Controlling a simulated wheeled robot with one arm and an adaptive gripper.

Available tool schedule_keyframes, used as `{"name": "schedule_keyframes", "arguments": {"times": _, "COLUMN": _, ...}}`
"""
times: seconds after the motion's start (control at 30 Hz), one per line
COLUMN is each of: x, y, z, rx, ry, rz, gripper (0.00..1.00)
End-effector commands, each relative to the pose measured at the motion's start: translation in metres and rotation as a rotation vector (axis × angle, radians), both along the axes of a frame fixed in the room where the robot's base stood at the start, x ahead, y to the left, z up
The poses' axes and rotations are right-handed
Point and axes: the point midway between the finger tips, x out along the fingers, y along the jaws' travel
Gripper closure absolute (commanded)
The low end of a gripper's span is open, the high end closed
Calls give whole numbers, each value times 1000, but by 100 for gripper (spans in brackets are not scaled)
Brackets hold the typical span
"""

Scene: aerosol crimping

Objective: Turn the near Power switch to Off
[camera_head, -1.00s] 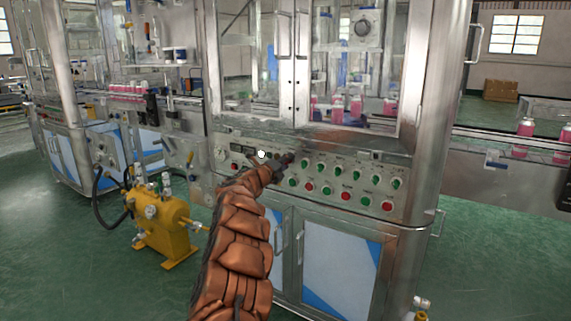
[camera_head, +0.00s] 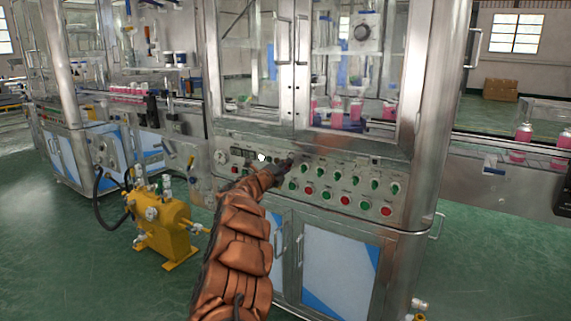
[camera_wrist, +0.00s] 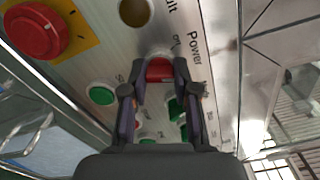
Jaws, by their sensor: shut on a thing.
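The control panel (camera_head: 325,181) runs across the front of the crimping machine. In the wrist view a red switch (camera_wrist: 159,69) sits on it beside the printed "Power" label, with "On" printed near it. My gripper (camera_wrist: 161,80) has one finger on each side of this red switch and is shut on it. The switch's exact turn angle is hard to read, as the fingers partly cover it. In the head view my gripper (camera_head: 285,164) is at the panel's left part and hides the switch.
A large red button (camera_wrist: 35,31) on a yellow plate, a dark amber lamp (camera_wrist: 135,11) and a green button (camera_wrist: 101,94) are near the fingers. More buttons and green knobs line the panel to the right. A yellow pump (camera_head: 160,223) stands on the floor at left.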

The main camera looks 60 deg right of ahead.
Motion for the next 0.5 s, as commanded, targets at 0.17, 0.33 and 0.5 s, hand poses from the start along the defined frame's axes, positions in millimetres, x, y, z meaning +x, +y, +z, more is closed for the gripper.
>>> {"name": "schedule_keyframes", "arguments": {"times": 0.17, "x": 1, "y": 1, "z": 4, "rx": -2, "ry": 161, "rz": 4, "gripper": 100}}
{"name": "schedule_keyframes", "arguments": {"times": 0.33, "x": 1, "y": 0, "z": 5, "rx": -9, "ry": 322, "rz": 3, "gripper": 100}}
{"name": "schedule_keyframes", "arguments": {"times": 0.5, "x": 0, "y": 0, "z": 6, "rx": -18, "ry": 479, "rz": 2, "gripper": 100}}
